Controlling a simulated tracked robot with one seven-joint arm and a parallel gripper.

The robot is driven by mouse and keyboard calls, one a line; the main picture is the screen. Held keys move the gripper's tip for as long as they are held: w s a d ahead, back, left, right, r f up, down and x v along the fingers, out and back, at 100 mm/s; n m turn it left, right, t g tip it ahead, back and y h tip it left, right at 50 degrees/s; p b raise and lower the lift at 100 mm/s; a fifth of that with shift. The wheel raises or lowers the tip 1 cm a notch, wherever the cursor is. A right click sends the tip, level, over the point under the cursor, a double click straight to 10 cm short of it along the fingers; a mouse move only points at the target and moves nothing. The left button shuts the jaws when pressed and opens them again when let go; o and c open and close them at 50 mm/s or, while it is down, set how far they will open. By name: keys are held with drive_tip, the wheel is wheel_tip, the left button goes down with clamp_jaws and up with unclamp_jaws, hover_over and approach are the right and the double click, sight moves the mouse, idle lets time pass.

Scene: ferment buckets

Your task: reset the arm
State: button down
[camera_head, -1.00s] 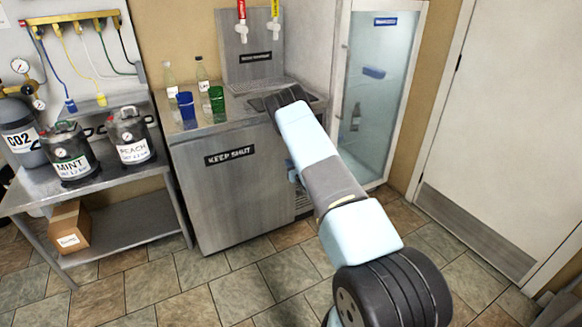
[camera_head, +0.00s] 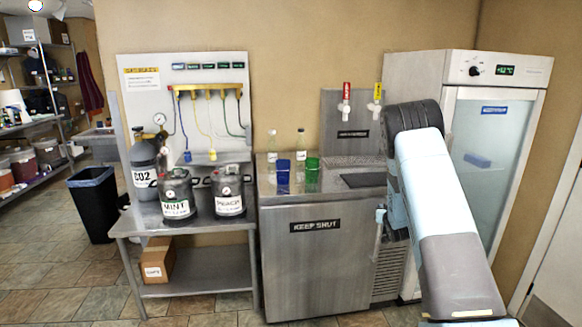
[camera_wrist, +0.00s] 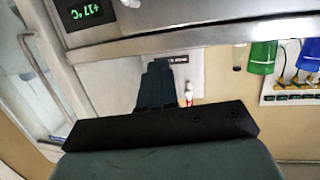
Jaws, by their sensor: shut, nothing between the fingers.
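My gripper (camera_wrist: 157,86) shows in the wrist view as two dark fingers together, beyond a black bar. It is shut and nothing shows between the fingers. In the head view my arm rises from the lower right to a black joint in front of the counter's right side. The gripper itself cannot be made out there. In the wrist view a blue cup (camera_wrist: 262,56) and a green cup (camera_wrist: 308,54) are to the right, apart from the fingers.
The steel cabinet (camera_head: 315,262) marked KEEP SHUT carries cups, bottles and two taps above. A glass-door fridge (camera_head: 490,150) stands close behind my arm at the right. A steel table (camera_head: 185,224) with MINT (camera_head: 177,196) and PEACH (camera_head: 229,194) kegs is left. Floor shows in front.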

drive_tip(key=s+a+r+m+g+h, duration=0.1)
drive_tip(key=s+r, duration=0.2)
drive_tip(key=r, duration=0.4)
drive_tip(key=s+a+r+g, duration=0.1)
drive_tip(key=s+r, duration=0.2)
drive_tip(key=r, duration=0.4)
drive_tip(key=s+a+r+g, duration=0.3)
drive_tip(key=s+r, duration=0.9)
drive_tip(key=s, duration=0.2)
drive_tip(key=s+a+r+g, duration=0.1)
drive_tip(key=s+a, duration=0.1)
drive_tip(key=s, duration=1)
drive_tip(key=s+a+r+g+y, duration=0.1)
drive_tip(key=s+a+g, duration=0.1)
drive_tip(key=s, duration=1.1)
drive_tip(key=s+a+r+n+g, duration=0.1)
drive_tip(key=s+a, duration=0.3)
drive_tip(key=s, duration=0.8)
drive_tip(key=shift+s+a+r+g+y, duration=0.25)
drive_tip(key=shift+s+r+g+y, duration=0.1)
drive_tip(key=shift+r+g, duration=0.25)
drive_tip(key=shift+s, duration=0.1)
